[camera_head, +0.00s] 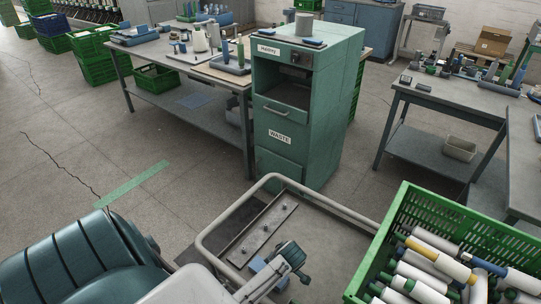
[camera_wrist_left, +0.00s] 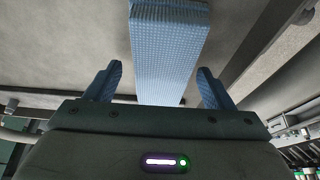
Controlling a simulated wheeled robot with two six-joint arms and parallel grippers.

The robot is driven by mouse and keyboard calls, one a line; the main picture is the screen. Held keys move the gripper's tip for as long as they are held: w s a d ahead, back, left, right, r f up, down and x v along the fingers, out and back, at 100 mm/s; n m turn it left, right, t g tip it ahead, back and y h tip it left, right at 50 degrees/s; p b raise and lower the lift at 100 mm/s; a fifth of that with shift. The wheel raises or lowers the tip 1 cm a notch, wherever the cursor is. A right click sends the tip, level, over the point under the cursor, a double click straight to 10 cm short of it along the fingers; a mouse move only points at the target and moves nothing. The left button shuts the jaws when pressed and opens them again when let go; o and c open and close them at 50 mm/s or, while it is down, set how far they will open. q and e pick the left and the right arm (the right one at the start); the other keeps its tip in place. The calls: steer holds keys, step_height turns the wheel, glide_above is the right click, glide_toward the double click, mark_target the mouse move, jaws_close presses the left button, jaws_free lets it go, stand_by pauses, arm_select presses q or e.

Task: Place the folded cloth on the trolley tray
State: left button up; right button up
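The folded cloth is blue with a waffle texture. In the left wrist view the cloth (camera_wrist_left: 168,50) runs from the top edge down between my two fingers, with a gap on both sides. My left gripper (camera_wrist_left: 160,85) is open. In the head view the left gripper (camera_head: 290,258) is over the trolley tray (camera_head: 325,240), a grey tray with a pale tubular rail. A small part of the blue cloth (camera_head: 257,265) shows beside and below the gripper; the rest is hidden. Whether the cloth touches the tray cannot be told. My right gripper is not in view.
A metal strip with studs (camera_head: 262,229) lies along the tray's left side. A green crate (camera_head: 405,225) of yarn tubes stands at the right. A green waste cabinet (camera_head: 310,110) stands behind the trolley. The tray's back right part looks clear.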

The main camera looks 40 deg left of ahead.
arm_select(q)
steer(key=shift+r, duration=0.1)
steer(key=v, duration=1.2)
